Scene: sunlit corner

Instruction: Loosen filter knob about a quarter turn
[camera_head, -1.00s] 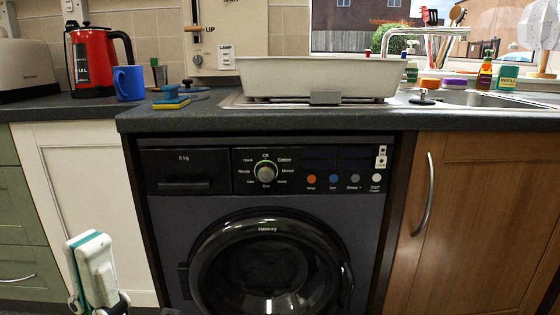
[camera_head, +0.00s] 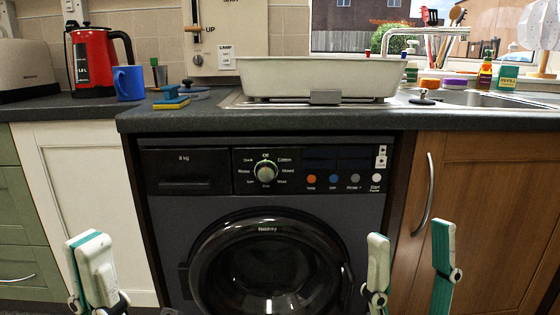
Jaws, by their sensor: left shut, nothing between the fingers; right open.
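A dark washing machine (camera_head: 160,225) stands under the counter. Its round door (camera_head: 265,262) is closed, with the lower part cut off by the picture edge. A round program dial (camera_head: 265,173) sits on its front panel; no knob marked as a filter shows, and the machine's base is out of view. My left gripper (camera_head: 92,240) is shut and empty at the lower left, in front of the cream cabinet door. My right gripper (camera_head: 410,232) is open and empty at the lower right, its fingers apart and pointing up, in front of the machine's right edge and wooden cabinet.
The wooden cabinet door (camera_head: 490,190) with a curved handle (camera_head: 424,195) is on the right. The cream door (camera_head: 75,170) and green drawers (camera_head: 22,220) are on the left. The counter (camera_head: 290,120) holds a white basin (camera_head: 320,78), blue mug (camera_head: 128,83) and red kettle (camera_head: 93,62).

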